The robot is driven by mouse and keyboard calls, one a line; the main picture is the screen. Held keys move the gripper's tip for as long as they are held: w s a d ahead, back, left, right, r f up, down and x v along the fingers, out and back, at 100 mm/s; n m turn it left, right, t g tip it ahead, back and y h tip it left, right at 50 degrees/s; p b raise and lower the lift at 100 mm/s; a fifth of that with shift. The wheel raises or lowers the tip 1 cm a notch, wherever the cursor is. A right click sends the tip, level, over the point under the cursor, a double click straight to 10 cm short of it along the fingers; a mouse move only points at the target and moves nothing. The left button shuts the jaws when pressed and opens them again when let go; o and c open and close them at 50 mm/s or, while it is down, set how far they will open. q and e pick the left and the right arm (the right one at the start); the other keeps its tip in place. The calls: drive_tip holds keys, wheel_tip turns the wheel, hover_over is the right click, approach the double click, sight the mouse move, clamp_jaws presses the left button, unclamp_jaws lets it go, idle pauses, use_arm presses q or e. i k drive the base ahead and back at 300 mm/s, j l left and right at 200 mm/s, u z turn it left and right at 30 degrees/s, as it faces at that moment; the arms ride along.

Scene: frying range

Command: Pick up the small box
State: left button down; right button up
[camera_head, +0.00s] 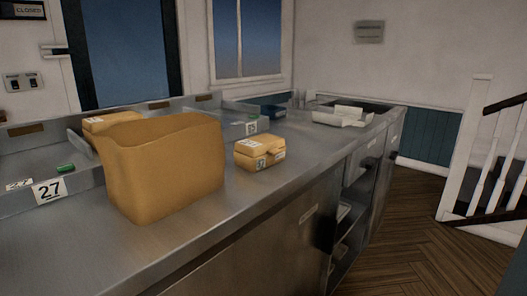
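A small yellow-brown box (259,152) with a lid and white labels sits on the steel counter (247,196), right of a large open-topped tan paper bag (166,170). The small box looks closed and upright, with clear counter in front of it. Another similar yellow-brown box (112,122) shows partly behind the bag, its lower part hidden. Neither of my grippers is in view.
A sign reading 27 (48,190) and a small green item (65,168) are at the left. White trays (343,117) stand at the counter's far end. Open shelves (345,225) are below. Wooden floor (425,225) lies clear at right, beside a stair railing (480,130).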

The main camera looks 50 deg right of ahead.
sight(255, 166)
drive_tip(key=z, duration=1.8)
drive_tip(key=k+l, duration=0.05)
